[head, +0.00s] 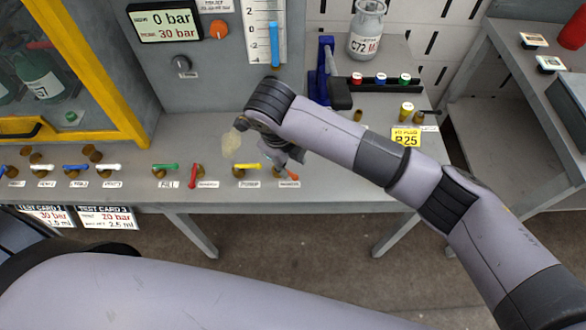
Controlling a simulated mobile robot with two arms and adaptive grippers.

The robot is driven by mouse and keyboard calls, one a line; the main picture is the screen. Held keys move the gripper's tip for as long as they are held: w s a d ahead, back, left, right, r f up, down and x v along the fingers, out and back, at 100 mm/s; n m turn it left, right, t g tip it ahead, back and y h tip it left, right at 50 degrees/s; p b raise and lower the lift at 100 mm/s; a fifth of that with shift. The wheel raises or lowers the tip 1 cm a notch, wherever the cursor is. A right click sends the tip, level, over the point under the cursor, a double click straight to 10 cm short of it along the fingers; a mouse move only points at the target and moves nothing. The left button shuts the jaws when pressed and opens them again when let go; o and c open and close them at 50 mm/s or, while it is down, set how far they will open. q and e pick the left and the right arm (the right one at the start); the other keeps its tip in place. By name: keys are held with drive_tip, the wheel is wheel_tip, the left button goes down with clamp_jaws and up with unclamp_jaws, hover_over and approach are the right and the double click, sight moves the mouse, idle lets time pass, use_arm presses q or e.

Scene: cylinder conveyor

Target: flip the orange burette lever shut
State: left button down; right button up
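The orange burette lever (290,175) is at the right end of a row of coloured levers along the bench's front edge. Only a small part of it shows, above a white label. My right gripper (288,154) is right over it, pointing down beside the grey panel. My wrist hides most of the gripper, so I cannot tell whether its fingers are apart or touch the lever. My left gripper is out of view.
A yellow lever (247,166) and a red lever (194,176) stand close to the left. A yellow-framed cabinet (105,80) is at the left. A blue clamp stand (321,75) and a yellow R25 tag (406,136) are to the right.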

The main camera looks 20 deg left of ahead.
sight(294, 176)
drive_tip(key=f, duration=0.4)
drive_tip(key=w+f, duration=0.1)
drive_tip(key=f, duration=0.1)
drive_tip(key=shift+w+d+f+p, duration=0.1)
drive_tip(key=shift+d+f+p, duration=0.15)
drive_tip(key=shift+f+p, duration=0.1)
drive_tip(key=shift+c, duration=0.6)
clamp_jaws()
